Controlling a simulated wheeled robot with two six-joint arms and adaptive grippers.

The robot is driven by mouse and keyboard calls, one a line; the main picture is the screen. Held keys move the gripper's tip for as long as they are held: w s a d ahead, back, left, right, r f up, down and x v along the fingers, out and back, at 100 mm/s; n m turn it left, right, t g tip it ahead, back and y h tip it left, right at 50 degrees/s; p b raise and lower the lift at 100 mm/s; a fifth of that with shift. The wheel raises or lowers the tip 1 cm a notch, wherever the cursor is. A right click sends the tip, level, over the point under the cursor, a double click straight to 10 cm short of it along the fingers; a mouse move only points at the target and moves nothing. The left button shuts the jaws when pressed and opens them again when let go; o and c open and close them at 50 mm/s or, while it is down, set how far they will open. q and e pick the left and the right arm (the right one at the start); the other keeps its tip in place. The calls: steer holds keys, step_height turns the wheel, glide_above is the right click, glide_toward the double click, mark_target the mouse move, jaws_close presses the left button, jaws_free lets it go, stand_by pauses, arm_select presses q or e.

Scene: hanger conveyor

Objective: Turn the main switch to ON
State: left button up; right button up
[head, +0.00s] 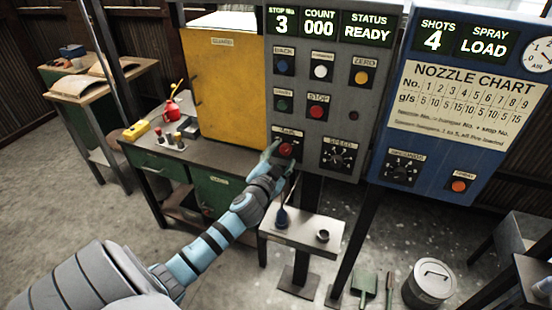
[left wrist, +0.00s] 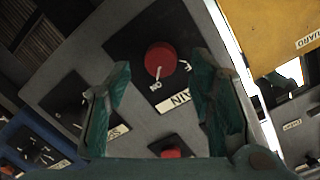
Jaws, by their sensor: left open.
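The main switch is a red round knob (head: 286,149) on a black plate, low on the left of the grey control panel (head: 315,190). It also shows in the left wrist view as a red knob (left wrist: 160,62), with a small ON mark (left wrist: 156,86) and a MAIN label (left wrist: 176,103), both upside down. My left gripper (head: 280,160) is in front of the switch. Its two green fingers (left wrist: 160,90) are open, one to each side of the knob, with gaps showing; I cannot tell whether the tips reach past its face. My right gripper is not in view.
Close by are the SPEED dial (head: 338,155) and the red STOP button (head: 317,111). A yellow guard cabinet (head: 232,90) stands to the left. A blue panel (head: 440,160) stands to the right.

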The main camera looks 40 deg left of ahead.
arm_select(q)
steer(key=v, duration=0.9)
steer(key=shift+s, duration=0.35)
steer(key=shift+d+r, duration=0.1)
